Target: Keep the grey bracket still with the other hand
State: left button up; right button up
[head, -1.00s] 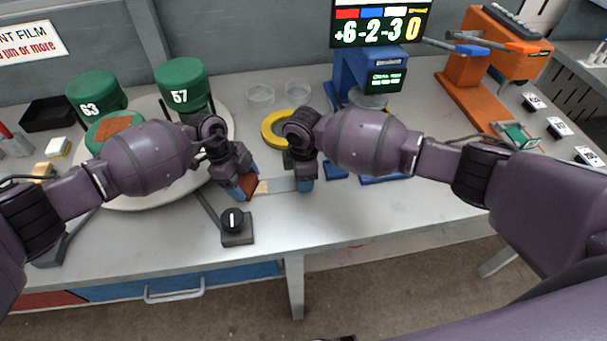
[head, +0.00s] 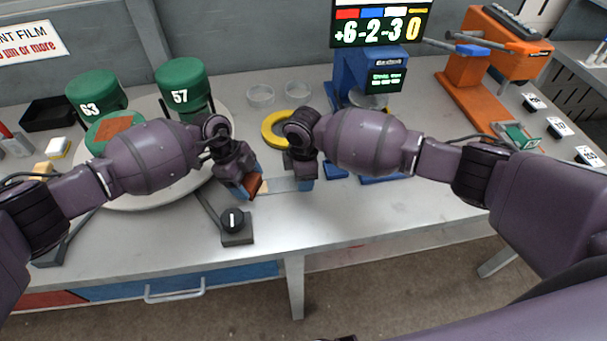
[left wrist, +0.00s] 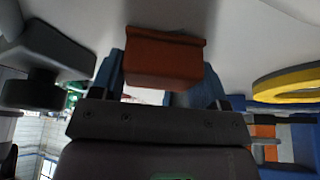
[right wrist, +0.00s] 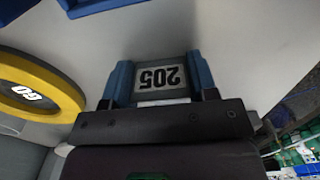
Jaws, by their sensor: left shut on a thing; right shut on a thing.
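The grey bracket (head: 282,185) lies low over the front of the bench, between my two grippers. In the right wrist view the grey piece (right wrist: 162,71) carries a white "205" label and sits between the blue fingers. My right gripper (head: 304,184) is shut on it at its right end. My left gripper (head: 249,187) is shut on a reddish-brown block (left wrist: 163,58), close to the bracket's left end. A small tan patch shows between block and bracket; I cannot tell whether they touch.
A black knob box (head: 236,228) stands in front of my left gripper. A yellow ring (head: 271,130) lies behind the bracket. Green cylinders marked 63 (head: 96,91) and 57 (head: 181,80) stand at the back left. The bench front right of the bracket is clear.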

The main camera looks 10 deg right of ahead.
pick_arm(q)
jog(key=shift+d, duration=1.5)
jog(key=shift+a, duration=0.1)
jog(key=shift+a, duration=2.35)
jog(key=shift+r, duration=0.1)
jog(key=shift+r, duration=0.5)
jog(key=shift+d, duration=0.1)
jog(key=shift+r, duration=3.5)
pick_arm(e)
jog(key=shift+f, duration=0.1)
